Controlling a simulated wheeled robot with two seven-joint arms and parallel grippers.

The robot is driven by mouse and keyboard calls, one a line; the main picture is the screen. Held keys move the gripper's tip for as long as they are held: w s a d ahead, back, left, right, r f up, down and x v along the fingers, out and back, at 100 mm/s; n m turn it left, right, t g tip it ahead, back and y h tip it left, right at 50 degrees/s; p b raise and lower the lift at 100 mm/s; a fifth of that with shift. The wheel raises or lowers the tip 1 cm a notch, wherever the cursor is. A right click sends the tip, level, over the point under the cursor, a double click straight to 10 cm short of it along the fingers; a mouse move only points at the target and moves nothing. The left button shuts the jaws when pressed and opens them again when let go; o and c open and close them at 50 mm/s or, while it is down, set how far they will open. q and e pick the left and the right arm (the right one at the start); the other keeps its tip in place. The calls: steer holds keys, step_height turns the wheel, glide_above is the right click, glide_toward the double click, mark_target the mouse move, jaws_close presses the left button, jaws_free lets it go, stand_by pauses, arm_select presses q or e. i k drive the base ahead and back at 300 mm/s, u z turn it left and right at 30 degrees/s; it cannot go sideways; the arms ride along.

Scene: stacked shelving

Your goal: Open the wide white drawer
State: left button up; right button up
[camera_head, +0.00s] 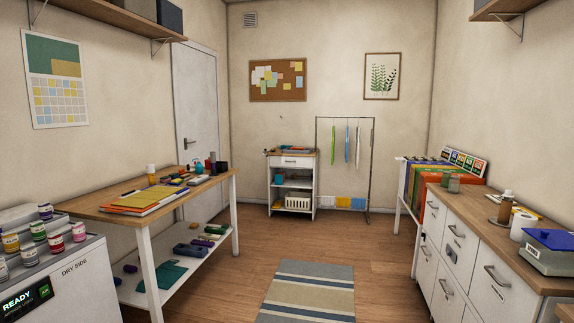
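A white cabinet (476,270) with a wooden top runs along the right wall. Its front has several white drawers with metal handles, all seen at a slant and all looking shut. The nearest visible drawer front (488,293) looks wide, but the slant makes widths hard to compare. A small white cart at the back also has a shut white drawer (295,162) under its top. I cannot tell for certain which one is the wide white drawer. Neither of my grippers is in view.
A wooden table (99,205) with a lower shelf stands left, beside a white unit (72,283) bearing several jars. A striped rug (309,292) lies on the open floor between table and cabinet. A clothes rack (370,170) stands at the back.

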mark_target(304, 163)
steer(key=z, duration=0.1)
steer(key=i, duration=1.3)
steer(key=z, duration=0.35)
steer(key=i, duration=5.2)
steer(key=u, duration=0.3)
steer(key=i, duration=2.25)
steer(key=u, duration=0.3)
